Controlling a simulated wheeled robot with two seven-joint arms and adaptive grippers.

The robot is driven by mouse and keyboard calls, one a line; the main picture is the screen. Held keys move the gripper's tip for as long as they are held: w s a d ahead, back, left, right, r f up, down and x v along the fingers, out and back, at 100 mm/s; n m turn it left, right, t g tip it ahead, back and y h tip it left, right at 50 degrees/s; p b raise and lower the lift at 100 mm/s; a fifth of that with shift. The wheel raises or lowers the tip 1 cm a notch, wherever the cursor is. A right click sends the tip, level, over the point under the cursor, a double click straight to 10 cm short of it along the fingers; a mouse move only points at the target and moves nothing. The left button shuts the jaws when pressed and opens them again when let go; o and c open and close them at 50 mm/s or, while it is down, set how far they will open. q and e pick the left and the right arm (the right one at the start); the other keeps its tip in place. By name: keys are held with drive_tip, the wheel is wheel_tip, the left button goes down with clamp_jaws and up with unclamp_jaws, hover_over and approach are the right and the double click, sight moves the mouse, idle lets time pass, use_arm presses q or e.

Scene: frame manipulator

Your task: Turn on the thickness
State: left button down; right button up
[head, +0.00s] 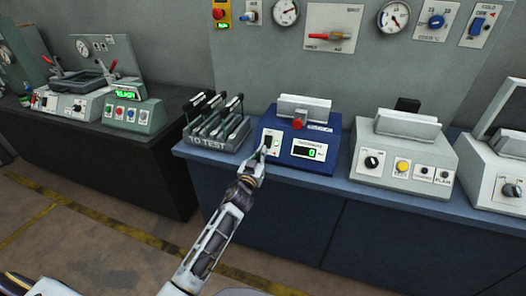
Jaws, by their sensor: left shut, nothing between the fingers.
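The blue thickness device (300,137) stands on the blue bench, with a display (309,150) showing a green digit that looks like 0. A small dark switch (269,140) sits on a white plate on the left of its front. A red knob (298,123) is above the display. My left gripper (263,152) is shut and empty, its fingertips at the lower part of the switch plate. I cannot tell whether they touch the switch. My right gripper is not in view.
A grey rack marked TO TEST (215,132) holds several samples close left of the device. A white device with knobs (400,150) stands to the right. A wall panel with gauges (393,17) is behind. The bench's front edge (350,186) is clear.

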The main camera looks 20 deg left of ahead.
use_arm(q)
drive_tip(key=shift+s+f, duration=0.2)
drive_tip(key=shift+s, duration=1.85)
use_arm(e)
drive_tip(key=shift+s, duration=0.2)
use_arm(q)
drive_tip(key=shift+r, duration=0.1)
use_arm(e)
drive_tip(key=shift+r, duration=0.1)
